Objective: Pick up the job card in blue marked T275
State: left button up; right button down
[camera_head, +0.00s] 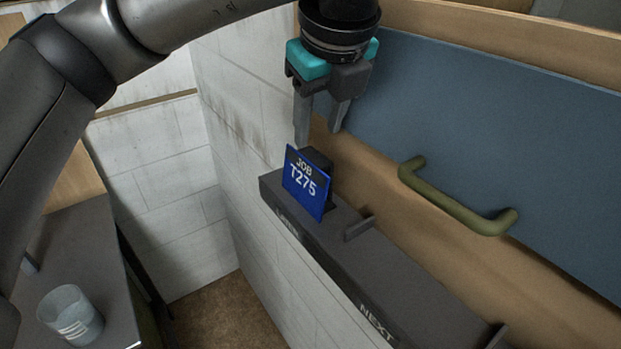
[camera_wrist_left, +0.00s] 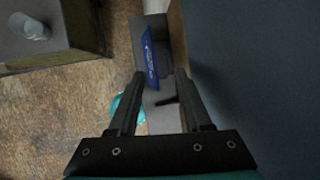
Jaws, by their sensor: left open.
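The blue job card (camera_head: 306,183) marked "JOB T275" stands tilted against a dark holder on a dark grey ledge (camera_head: 400,290). In the left wrist view the card (camera_wrist_left: 150,58) shows nearly edge-on, ahead of the fingertips. My left gripper (camera_head: 320,135) points down just above the card and its holder, open and empty. In the left wrist view its two fingers (camera_wrist_left: 160,75) are spread apart, with the ledge between them. The fingers appear apart from the card. My right gripper is not in view.
A blue-grey panel with an olive handle (camera_head: 455,200) rises right behind the ledge. Small upright dividers (camera_head: 359,228) stand on the ledge, whose front reads "NEXT". A white block wall (camera_head: 240,100) is at left. A translucent cup (camera_head: 70,315) stands on a dark surface, lower left.

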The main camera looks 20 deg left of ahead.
aim_at(314, 157)
pick_arm(q)
jog(key=shift+w+a+f, duration=0.1)
jog(key=shift+w+f, duration=0.1)
jog(key=shift+f, duration=0.25)
jog(key=p+x, duration=0.2)
jog(key=x, duration=0.2)
jog(key=shift+w, duration=0.1)
jog(key=shift+w+a+f, duration=0.15)
jog(key=shift+w+f, duration=0.05)
jog(key=shift+f, duration=0.3)
jog(key=shift+c, duration=0.5)
grip_shut()
